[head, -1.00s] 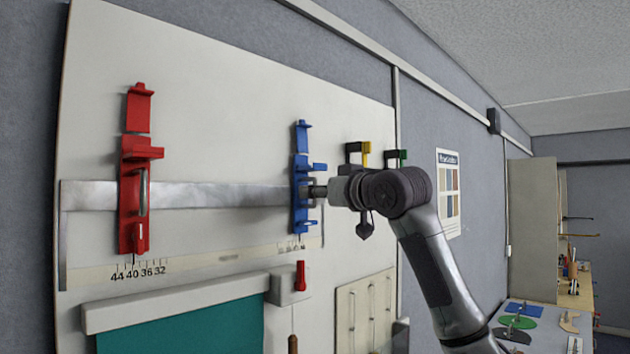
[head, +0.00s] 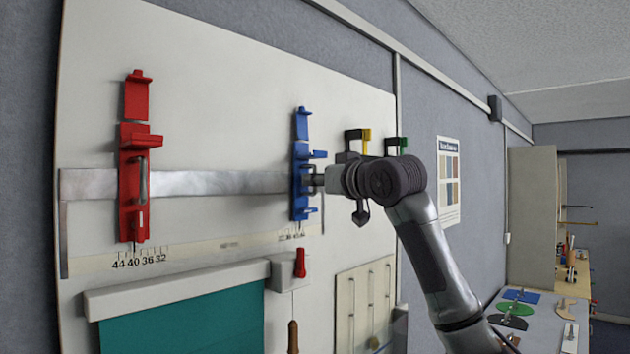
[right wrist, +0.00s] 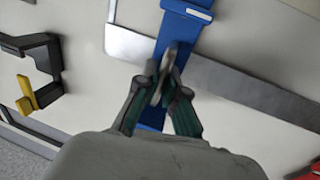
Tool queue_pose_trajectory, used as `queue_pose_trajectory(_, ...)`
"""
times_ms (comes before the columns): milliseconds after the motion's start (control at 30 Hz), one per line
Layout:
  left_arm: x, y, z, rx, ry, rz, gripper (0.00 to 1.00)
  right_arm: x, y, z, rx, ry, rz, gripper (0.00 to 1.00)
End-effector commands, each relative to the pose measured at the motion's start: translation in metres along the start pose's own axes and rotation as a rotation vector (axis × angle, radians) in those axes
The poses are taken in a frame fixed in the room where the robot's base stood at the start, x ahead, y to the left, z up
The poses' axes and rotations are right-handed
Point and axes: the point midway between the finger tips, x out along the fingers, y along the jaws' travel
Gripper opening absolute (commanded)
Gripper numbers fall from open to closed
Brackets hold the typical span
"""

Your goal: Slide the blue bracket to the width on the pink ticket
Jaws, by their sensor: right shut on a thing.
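The blue bracket (head: 300,190) stands upright on the metal rail (head: 220,182) near its right end. In the right wrist view the blue bracket (right wrist: 178,38) crosses the rail (right wrist: 235,78). My right gripper (head: 318,182) is shut on the grey handle of the blue bracket; it also shows in the right wrist view (right wrist: 163,90). The red bracket (head: 131,190) is on the rail's left part, its lower tip above a printed scale (head: 140,262) marked 44, 40, 36, 32. Small marks below the blue bracket are too small to read. I see no pink ticket. My left gripper is out of view.
Black-and-yellow (head: 358,138) and black-and-green (head: 397,143) hooks stick out of the board right of the rail. The rail between the brackets is clear.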

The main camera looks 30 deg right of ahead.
Motion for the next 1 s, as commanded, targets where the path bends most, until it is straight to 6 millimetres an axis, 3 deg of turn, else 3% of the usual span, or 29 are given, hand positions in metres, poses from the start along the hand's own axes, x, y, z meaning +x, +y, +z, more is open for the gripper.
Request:
queue_pose_trajectory(267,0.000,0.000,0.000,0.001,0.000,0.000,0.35,-0.001,-0.004,0.000,-0.001,0.001,-0.002,0.00)
queue_pose_trajectory(300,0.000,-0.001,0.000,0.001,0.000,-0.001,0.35,-0.001,-0.004,-0.001,-0.001,0.001,-0.002,0.15)
queue_pose_trajectory(433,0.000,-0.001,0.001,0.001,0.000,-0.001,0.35,-0.001,-0.004,-0.001,-0.001,0.001,-0.002,0.35)
queue_pose_trajectory(767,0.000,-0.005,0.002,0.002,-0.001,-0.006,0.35,-0.003,-0.004,-0.001,-0.001,0.001,-0.001,0.35)
queue_pose_trajectory(1000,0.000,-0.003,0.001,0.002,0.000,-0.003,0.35,-0.039,-0.003,-0.001,-0.004,0.004,0.001,0.35)
